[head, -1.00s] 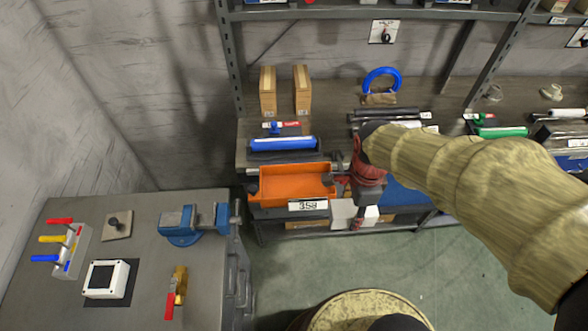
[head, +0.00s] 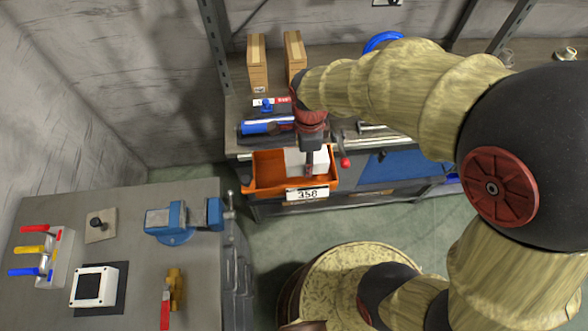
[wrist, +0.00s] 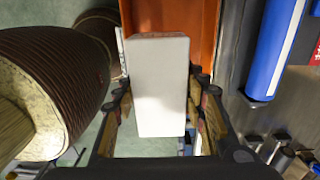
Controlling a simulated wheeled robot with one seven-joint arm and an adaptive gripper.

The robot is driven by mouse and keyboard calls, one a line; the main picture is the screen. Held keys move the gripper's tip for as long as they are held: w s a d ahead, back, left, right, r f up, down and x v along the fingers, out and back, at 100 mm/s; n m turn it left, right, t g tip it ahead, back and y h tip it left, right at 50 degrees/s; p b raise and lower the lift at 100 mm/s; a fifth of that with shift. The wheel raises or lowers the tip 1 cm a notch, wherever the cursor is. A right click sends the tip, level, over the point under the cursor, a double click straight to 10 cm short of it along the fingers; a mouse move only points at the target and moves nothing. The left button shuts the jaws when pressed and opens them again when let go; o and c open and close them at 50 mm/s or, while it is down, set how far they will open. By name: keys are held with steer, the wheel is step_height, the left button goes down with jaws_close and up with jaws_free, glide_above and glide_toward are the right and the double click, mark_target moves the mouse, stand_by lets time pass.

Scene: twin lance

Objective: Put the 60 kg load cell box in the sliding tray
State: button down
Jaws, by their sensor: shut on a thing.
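A plain white box (head: 296,163), with no readable label, is between the fingers of my gripper (head: 309,168). In the wrist view the white box (wrist: 160,85) fills the middle, with a finger on each side. The orange tray (head: 262,182) sticks out from the front of the shelf bench and bears a 358 tag. In the head view the box overlaps the tray's right half, and my gripper hides part of it. I cannot tell how high above the tray floor it is. The orange tray (wrist: 197,18) shows behind the box in the wrist view.
A blue roll (head: 262,127) lies on the bench behind the tray. Two cardboard boxes (head: 257,70) stand at the back. A grey table with a blue vise (head: 168,222) is to the left. A round drum top (head: 345,275) stands in front. Green floor lies between.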

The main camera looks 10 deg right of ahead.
steer(key=a+f, duration=0.1)
steer(key=w+f, duration=0.1)
steer(key=a+f+b, duration=0.1)
steer(key=shift+w+a+f, duration=0.3)
steer(key=shift+f, duration=0.05)
steer(key=shift+w+a+f+b, duration=0.15)
steer(key=shift+f+b, duration=0.25)
steer(key=shift+f, duration=0.5)
steer(key=shift+s+a+f+b, duration=0.1)
steer(key=shift+f+b, duration=0.25)
steer(key=shift+f, duration=0.55)
steer(key=shift+f, duration=0.15)
steer(key=c, duration=1.1)
jaws_free()
steer(key=shift+o, duration=0.2)
